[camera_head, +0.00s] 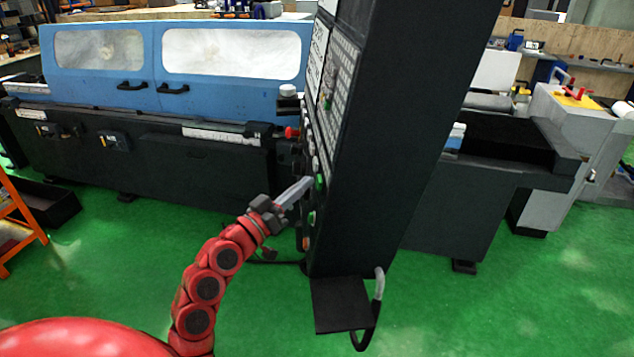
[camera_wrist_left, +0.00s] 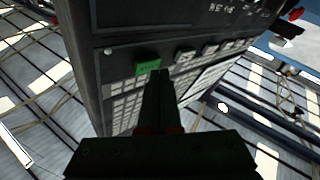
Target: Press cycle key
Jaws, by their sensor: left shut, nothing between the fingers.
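The tall black control cabinet (camera_head: 375,140) stands in the middle, its key panel on its left face seen at a steep angle. A green key (camera_head: 320,183) sits on that panel by my left gripper. My left gripper (camera_head: 307,182) is shut and empty, its tips pointing at the panel close to the green key. In the left wrist view a lit green key (camera_wrist_left: 148,67) shows just beyond and left of the shut fingertips (camera_wrist_left: 160,73). Whether the tips touch it I cannot tell. Lettering on the key is too small to read. My right gripper is out of view.
Another green button (camera_head: 311,217) sits lower on the panel, and pale keys (camera_wrist_left: 185,57) are beside the green one. A blue-covered grinder (camera_head: 150,125) stands behind at left. A black shelf (camera_head: 340,305) juts out at the cabinet's foot. Green floor is free at front right.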

